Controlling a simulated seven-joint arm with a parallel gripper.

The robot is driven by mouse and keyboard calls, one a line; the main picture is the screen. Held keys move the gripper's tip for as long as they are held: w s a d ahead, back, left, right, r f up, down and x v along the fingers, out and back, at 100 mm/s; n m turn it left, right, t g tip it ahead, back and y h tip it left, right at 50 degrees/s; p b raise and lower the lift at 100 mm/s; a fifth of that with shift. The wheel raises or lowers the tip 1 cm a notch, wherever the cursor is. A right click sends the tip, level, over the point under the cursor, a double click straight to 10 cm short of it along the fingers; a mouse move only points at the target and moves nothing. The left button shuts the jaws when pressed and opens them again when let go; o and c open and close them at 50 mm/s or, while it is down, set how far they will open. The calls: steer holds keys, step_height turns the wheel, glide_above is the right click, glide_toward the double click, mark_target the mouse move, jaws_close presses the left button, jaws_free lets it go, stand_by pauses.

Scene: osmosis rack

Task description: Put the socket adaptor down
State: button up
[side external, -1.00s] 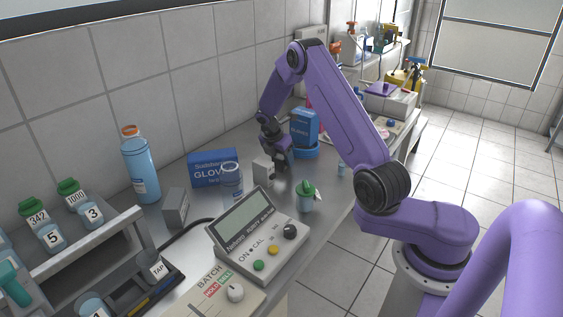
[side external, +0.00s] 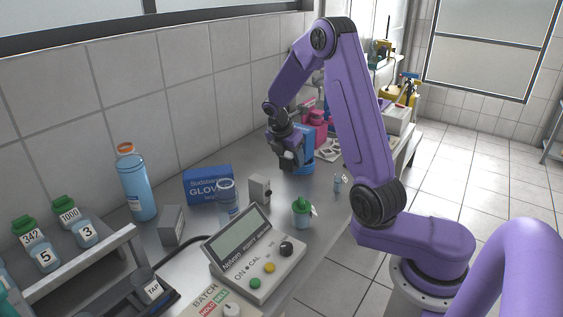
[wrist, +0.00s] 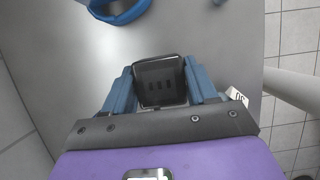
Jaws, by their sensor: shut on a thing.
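The socket adaptor (wrist: 160,82) is a dark, boxy block with a row of slots in its face. My gripper (wrist: 162,90) is shut on it, with a blue finger pressed to each side in the wrist view. In the side external view my gripper (side external: 290,162) points down and holds the adaptor above the bench, in front of a blue box. The adaptor is small and hard to make out there. Bare grey bench (wrist: 215,45) shows beyond it in the wrist view.
A small grey box (side external: 260,190), a green-capped bottle (side external: 302,214) and a glove box (side external: 208,184) stand nearer.

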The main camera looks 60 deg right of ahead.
steer(key=s+a+r, duration=0.3)
steer(key=s, duration=0.4)
steer(key=w+a+m+g+y, duration=0.1)
steer(key=a+m, duration=0.5)
steer(key=a, duration=0.1)
steer(key=w+a+m+g+y, duration=0.2)
steer(key=a+m, duration=0.5)
steer(key=w+a+m+g+y, duration=0.1)
steer(key=a+m+y, duration=0.1)
steer(key=a+m, duration=0.4)
steer(key=shift+w+a+r+g, duration=0.15)
steer(key=shift+w+a+g, duration=0.2)
steer(key=shift+a, duration=0.25)
steer(key=s+a+r+m+t+y, duration=0.1)
steer(key=s+a+m+t+y, duration=0.15)
steer(key=a+m, duration=0.9)
steer(key=s+a+r+m+t+y, duration=0.1)
steer(key=s+a+r+m+t, duration=0.2)
steer(key=a+m, duration=0.8)
steer(key=shift+n+t, duration=0.4)
steer(key=shift+n, duration=0.15)
steer(key=w+a+f, duration=0.6)
steer(key=w+f, duration=0.1)
steer(key=w+a+f, duration=0.3)
steer(key=f, duration=0.1)
steer(key=shift+w+a, duration=0.25)
steer(key=shift+a, duration=0.15)
steer(key=shift+f, duration=1.6)
